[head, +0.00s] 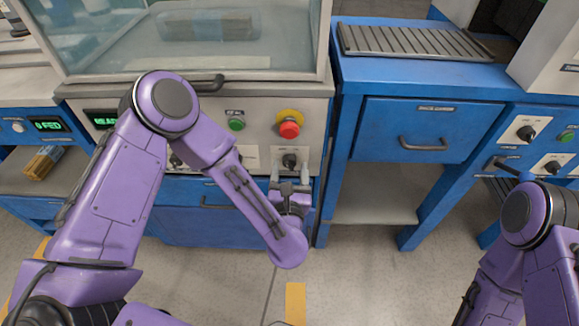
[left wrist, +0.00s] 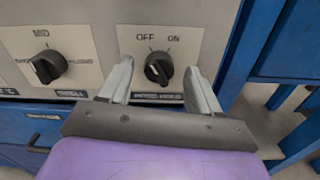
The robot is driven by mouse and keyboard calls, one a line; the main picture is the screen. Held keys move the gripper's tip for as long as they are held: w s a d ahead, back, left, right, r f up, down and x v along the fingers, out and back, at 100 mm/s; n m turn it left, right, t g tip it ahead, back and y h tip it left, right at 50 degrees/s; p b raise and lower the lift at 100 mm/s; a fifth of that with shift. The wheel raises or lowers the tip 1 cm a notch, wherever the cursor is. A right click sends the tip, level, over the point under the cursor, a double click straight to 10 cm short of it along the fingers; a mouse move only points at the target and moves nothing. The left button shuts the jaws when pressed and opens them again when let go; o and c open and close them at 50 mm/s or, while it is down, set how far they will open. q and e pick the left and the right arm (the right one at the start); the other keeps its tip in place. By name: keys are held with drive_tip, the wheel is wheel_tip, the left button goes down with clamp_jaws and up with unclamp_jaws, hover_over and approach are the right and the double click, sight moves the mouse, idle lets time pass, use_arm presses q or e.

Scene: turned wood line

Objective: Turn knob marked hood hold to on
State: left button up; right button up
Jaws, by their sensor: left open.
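The black hood hold knob (head: 290,160) is on the grey machine panel, below the red button. In the left wrist view the knob (left wrist: 158,67) sits under the printed words OFF and ON, with a label plate below it. Which mark its pointer faces is hard to tell. My left gripper (head: 290,174) is open in front of the panel. In the left wrist view its two fingers (left wrist: 158,78) stand either side of the knob, with visible gaps. My right arm shows at the lower right, but its gripper cannot be made out.
A second knob (left wrist: 47,66) marked MID is left of the hood hold knob. A red button (head: 289,129) on a yellow ring and a green button (head: 236,124) are above. A blue drawer (head: 412,128) with a handle is to the right.

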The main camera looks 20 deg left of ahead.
use_arm(q)
drive_tip(key=shift+w+a, duration=0.2)
drive_tip(key=shift+w, duration=0.35)
drive_tip(key=c, duration=1)
drive_tip(key=shift+c, duration=0.2)
drive_tip(key=shift+m, duration=0.3)
drive_tip(key=m, duration=0.5)
drive_tip(key=shift+d+m+p, duration=0.1)
drive_tip(key=shift+m+p, duration=0.2)
drive_tip(key=shift+p, duration=0.1)
drive_tip(key=m+p, duration=0.1)
drive_tip(key=m, duration=0.4)
drive_tip(key=shift+f+m, duration=0.1)
drive_tip(key=shift+m, duration=0.3)
drive_tip(key=o, duration=1)
